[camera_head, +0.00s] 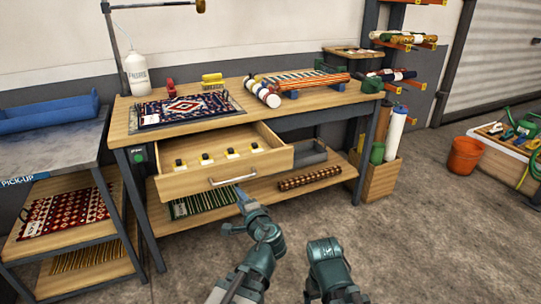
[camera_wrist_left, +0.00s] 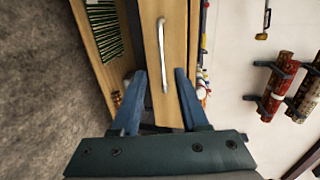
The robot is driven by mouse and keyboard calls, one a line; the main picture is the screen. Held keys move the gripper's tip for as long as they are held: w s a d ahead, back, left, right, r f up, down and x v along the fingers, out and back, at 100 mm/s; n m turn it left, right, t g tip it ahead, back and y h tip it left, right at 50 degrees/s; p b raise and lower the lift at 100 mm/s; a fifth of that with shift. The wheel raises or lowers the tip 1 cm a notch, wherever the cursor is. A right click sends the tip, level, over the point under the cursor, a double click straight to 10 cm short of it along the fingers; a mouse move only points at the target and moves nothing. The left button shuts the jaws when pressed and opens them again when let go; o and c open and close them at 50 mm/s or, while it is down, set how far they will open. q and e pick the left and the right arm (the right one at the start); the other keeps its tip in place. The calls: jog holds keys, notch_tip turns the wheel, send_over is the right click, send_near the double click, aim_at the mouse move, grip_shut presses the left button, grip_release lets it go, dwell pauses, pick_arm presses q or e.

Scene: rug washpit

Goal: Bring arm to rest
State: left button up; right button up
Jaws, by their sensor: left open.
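My left gripper (camera_head: 234,211) is open and empty in the head view, just below and in front of the open wooden drawer (camera_head: 222,188). In the left wrist view my left gripper's two blue fingers (camera_wrist_left: 160,80) are spread. The silver drawer handle (camera_head: 232,180) lies ahead of them and also shows in the left wrist view (camera_wrist_left: 161,50); the fingers look apart from it. My right arm (camera_head: 327,265) is folded at the bottom of the head view, and its gripper is not visible.
The drawer sticks out of the workbench (camera_head: 205,127) and holds several yellow-and-black items. A pick-up table (camera_head: 55,152) stands left, with a patterned rug below. An orange bucket (camera_head: 465,156) stands at right. The concrete floor right of my arms is clear.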

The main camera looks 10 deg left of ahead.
pick_arm(q)
jog(key=s+d+f+n+g+h, duration=0.2)
jog(key=s+d+f+n+g, duration=0.15)
jog(key=s+f, duration=0.2)
jog(key=s+d+f+n+g+h, duration=0.1)
jog(key=s+d+f+n+g, duration=0.1)
jog(key=s+f+g, duration=0.35)
jog(key=s+d+f+n+g+h, duration=0.2)
jog(key=s+d+f+g+h, duration=0.2)
jog(key=s+d+f, duration=0.3)
notch_tip(320, 180, up, 27)
jog(key=s+d+p, duration=0.1)
jog(key=d+p, duration=0.1)
jog(key=p, duration=2.4)
jog(key=shift+s+r+h+p, duration=0.2)
jog(key=shift+s+h+p, duration=0.15)
jog(key=shift+h, duration=0.05)
